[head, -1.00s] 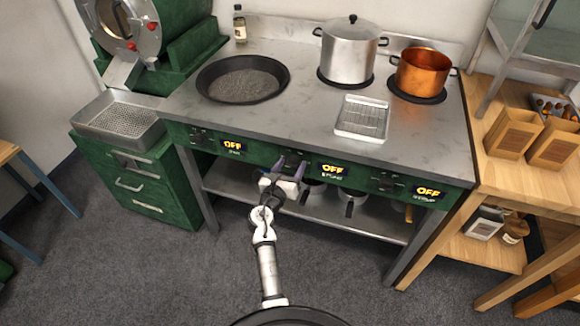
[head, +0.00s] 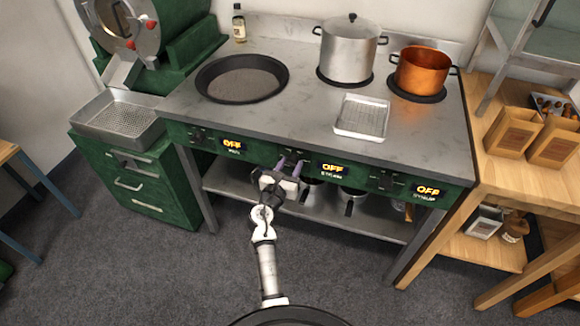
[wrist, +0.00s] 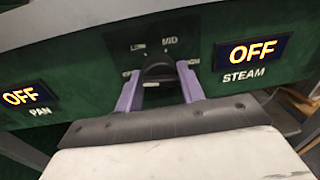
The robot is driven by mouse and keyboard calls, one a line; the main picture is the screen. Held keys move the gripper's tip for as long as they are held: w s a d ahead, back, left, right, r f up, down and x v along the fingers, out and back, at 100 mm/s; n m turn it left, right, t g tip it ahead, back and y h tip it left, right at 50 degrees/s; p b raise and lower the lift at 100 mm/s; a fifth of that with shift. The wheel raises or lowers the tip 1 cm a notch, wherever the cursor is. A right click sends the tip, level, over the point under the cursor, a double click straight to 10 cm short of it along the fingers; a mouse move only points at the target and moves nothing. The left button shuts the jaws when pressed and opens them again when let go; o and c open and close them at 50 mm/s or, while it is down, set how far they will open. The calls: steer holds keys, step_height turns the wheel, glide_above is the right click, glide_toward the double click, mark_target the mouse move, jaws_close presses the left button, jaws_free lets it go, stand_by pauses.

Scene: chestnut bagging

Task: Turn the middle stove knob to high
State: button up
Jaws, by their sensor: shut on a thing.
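The middle stove knob (wrist: 158,68) is a dark round knob on the green front panel, with LOW, MID and HIGH marks around it, partly covered. My gripper (wrist: 160,88) has its two purple fingers on either side of the knob and is shut on it. In the head view my gripper (head: 289,164) reaches up to the panel and hides much of the knob. The STEAM display (wrist: 252,52), right of the knob, reads OFF. The knob's exact pointer direction is hard to make out.
The PAN display (head: 233,145) and SYRUP display (head: 428,191) also read OFF. On the stove stand a black pan (head: 242,79), a steel pot (head: 348,50), a copper pot (head: 421,70) and a wire-racked tray (head: 361,117). A shelf with pots lies below the panel.

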steer(key=m+b, duration=0.1)
steer(key=m, duration=0.3)
steer(key=shift+a, duration=0.1)
steer(key=m+b, duration=0.1)
steer(key=m, duration=0.3)
steer(key=shift+m+y+b, duration=0.3)
steer(key=m+b, duration=0.2)
steer(key=m, duration=0.2)
steer(key=m+y+b, duration=0.1)
steer(key=m+b, duration=0.1)
steer(key=m, duration=0.2)
steer(key=shift+b, duration=0.4)
steer(key=m+b, duration=0.2)
steer(key=m, duration=0.1)
steer(key=shift+m+b, duration=0.4)
steer(key=m+b, duration=0.3)
steer(key=m, duration=0.1)
steer(key=m+b, duration=0.8)
steer(key=shift+s+d+f+t+y, duration=0.1)
steer(key=shift+d+t+y, duration=0.2)
steer(key=shift+t, duration=0.1)
steer(key=shift+m, duration=0.3)
